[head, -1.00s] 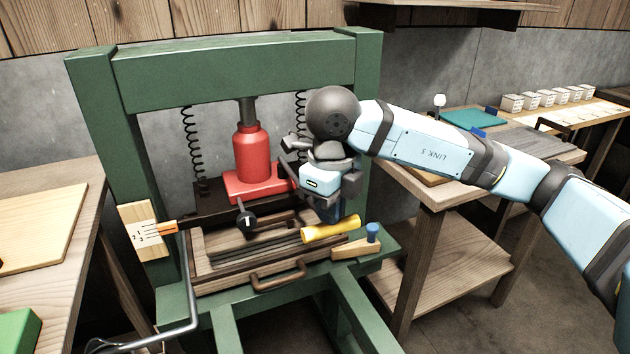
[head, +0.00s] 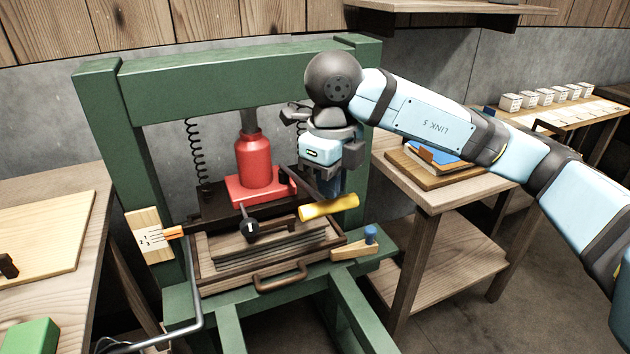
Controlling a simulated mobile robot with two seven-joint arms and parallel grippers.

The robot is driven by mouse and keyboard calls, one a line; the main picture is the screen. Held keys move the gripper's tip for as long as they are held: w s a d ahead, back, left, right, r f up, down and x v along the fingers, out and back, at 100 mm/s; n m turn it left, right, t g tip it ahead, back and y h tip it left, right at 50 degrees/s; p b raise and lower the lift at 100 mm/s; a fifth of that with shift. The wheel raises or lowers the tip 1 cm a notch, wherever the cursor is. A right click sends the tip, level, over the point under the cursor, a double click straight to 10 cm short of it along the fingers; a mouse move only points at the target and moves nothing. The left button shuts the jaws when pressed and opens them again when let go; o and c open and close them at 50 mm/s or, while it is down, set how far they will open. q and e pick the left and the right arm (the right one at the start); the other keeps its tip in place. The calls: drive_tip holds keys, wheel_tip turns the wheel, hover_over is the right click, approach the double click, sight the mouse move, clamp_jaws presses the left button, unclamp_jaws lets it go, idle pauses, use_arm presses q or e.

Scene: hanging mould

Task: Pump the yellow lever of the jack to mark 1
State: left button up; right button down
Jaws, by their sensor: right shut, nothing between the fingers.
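The red jack (head: 254,163) stands under the green press frame's top beam. Its yellow lever (head: 329,207) sticks out to the front right, above the wooden mould. My right gripper (head: 330,190) is shut and empty, pointing down at the lever's outer part. Its fingertips are partly hidden by the lever, and I cannot tell whether they touch it. A pale scale board (head: 149,238) with numbered marks is on the left post, with an orange pointer (head: 172,233) beside it; the exact reading is too small to tell. My left gripper is not in view.
A black round knob (head: 249,229) marked 1 is in front of the jack. A wooden side table (head: 440,190) stands right, a bench (head: 45,240) left.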

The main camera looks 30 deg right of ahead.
wheel_tip(320, 180, up, 6)
drive_tip(key=p, duration=0.3)
idle(0.5)
